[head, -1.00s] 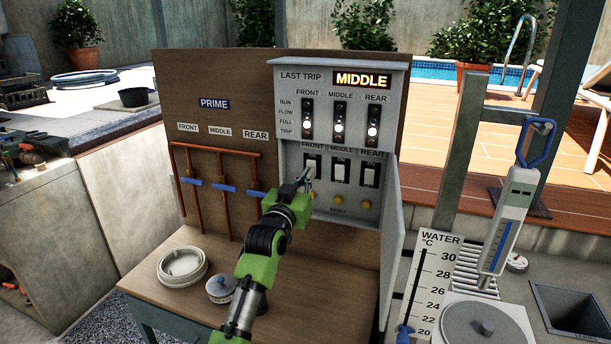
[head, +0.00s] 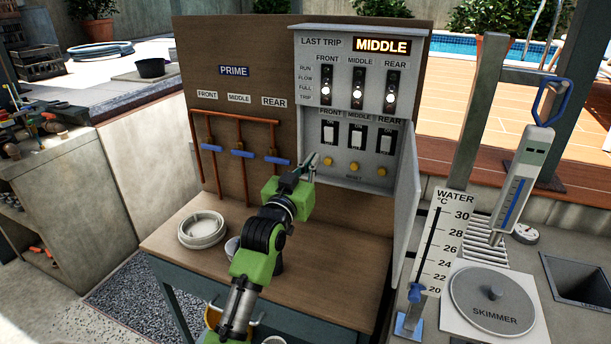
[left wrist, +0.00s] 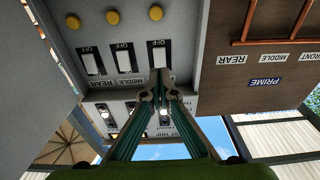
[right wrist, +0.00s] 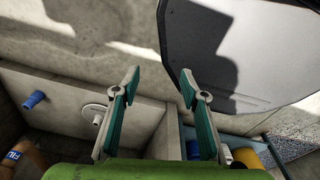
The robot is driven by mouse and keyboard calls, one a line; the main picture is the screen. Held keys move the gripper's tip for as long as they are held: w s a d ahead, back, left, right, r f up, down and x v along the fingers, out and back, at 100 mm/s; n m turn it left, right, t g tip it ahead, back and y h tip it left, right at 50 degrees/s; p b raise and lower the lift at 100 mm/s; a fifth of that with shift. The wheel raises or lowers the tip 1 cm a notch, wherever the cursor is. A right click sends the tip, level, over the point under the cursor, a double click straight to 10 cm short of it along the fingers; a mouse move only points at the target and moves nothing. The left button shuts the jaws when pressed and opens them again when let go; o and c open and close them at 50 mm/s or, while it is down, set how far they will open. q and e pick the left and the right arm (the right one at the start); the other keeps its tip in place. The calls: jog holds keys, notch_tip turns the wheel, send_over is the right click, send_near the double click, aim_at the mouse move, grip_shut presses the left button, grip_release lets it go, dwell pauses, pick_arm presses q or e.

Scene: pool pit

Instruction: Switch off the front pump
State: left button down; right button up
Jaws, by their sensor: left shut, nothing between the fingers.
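The grey pump panel (head: 408,140) stands open on the brown board. Its front switch (head: 329,134) is a white rocker below the FRONT label, left of the middle switch (head: 357,137) and rear switch (head: 385,140). I cannot tell which way the rockers tilt. My left gripper (head: 314,158) is shut and empty, just below and left of the front switch. In the left wrist view, upside down, its tips (left wrist: 159,74) overlap the end of the front switch (left wrist: 158,54); contact is unclear. My right gripper (right wrist: 160,85) is open and empty, away from the panel.
Yellow reset buttons (head: 355,168) sit below the switches. The indicator columns (head: 358,82) are above, under a MIDDLE trip sign (head: 382,46). Blue-handled pipes (head: 241,154) are left. The open panel door (head: 405,215) stands right. A white ring (head: 202,230) lies on the bench.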

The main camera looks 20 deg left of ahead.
pick_arm(q)
jog(key=s, duration=0.4)
jog(key=shift+s+f+b, duration=0.1)
jog(key=shift+s+b, duration=0.2)
jog(key=shift+b, duration=0.05)
pick_arm(e)
jog(key=shift+s+d+f, duration=0.1)
jog(key=shift+s+f, duration=0.2)
jog(key=shift+s, duration=0.3)
jog(key=shift+s+d+f, duration=0.1)
jog(key=shift+s+f, duration=0.15)
jog(key=shift+s, duration=0.35)
jog(key=shift+w, duration=0.15)
